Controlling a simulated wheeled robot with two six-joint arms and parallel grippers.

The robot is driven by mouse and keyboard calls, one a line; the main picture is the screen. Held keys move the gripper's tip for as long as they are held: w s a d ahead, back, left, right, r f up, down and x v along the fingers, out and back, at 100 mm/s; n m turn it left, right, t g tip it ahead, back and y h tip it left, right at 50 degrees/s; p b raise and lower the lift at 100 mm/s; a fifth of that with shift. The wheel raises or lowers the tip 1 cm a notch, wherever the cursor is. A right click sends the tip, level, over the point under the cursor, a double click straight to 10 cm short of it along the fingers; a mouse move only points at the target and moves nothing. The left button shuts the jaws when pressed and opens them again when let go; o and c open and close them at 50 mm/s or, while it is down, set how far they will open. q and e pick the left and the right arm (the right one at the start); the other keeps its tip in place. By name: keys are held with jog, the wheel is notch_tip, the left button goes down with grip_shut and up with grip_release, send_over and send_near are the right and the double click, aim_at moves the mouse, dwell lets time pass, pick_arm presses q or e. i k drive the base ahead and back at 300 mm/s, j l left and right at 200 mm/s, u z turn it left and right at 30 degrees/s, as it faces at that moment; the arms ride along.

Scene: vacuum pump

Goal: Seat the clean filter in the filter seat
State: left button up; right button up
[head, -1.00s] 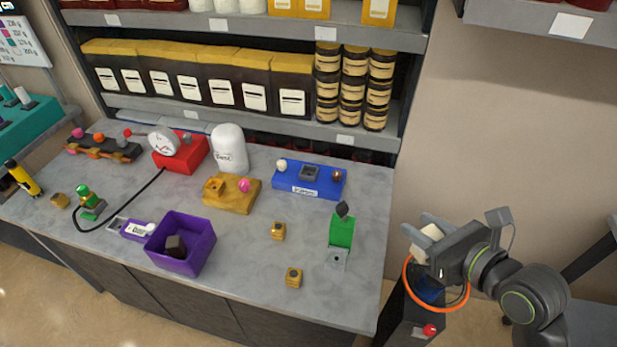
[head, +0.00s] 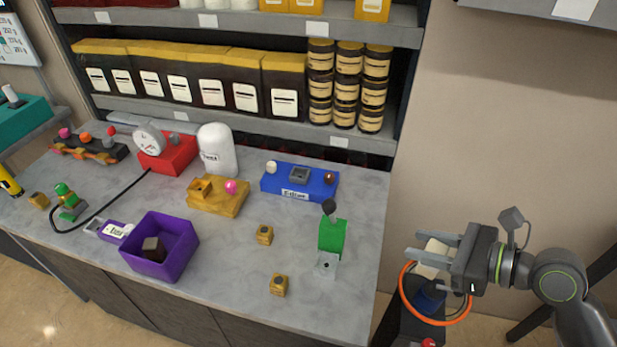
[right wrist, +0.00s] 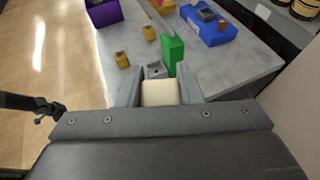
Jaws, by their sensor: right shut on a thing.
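My right gripper (head: 418,247) is shut on a cream-white block, which looks like the clean filter (head: 435,257). It holds the filter to the right of the bench, with the fingers pointing left. In the right wrist view the filter (right wrist: 160,93) sits between the two fingers. The filter seat is not clearly marked. A blue block (head: 269,184) with a grey square socket stands at the back of the bench. A green stand (head: 332,238) with a grey holed foot and a dark knob is nearest the gripper. My left gripper is out of view.
A purple box (head: 186,253) holds a dark cube. Two small brass-coloured cubes (head: 265,235) lie in mid-bench. A yellow block (head: 231,206) and red gauge unit (head: 178,160) stand behind. An orange ring (head: 407,297) hangs by a dark stand below my gripper. Shelves close the back.

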aim_at(300, 176)
jog(key=i+l+u, duration=0.15)
jog(key=l, duration=0.7)
jog(key=l+u, duration=0.15)
jog(key=l, duration=0.7)
jog(key=j+u, duration=0.15)
jog(key=u, duration=0.25)
jog(key=i+j+u, duration=0.1)
jog(key=u, duration=0.3)
jog(key=j+u, duration=0.1)
jog(key=u, duration=0.3)
jog(key=i+j, duration=0.15)
jog(key=i, duration=0.1)
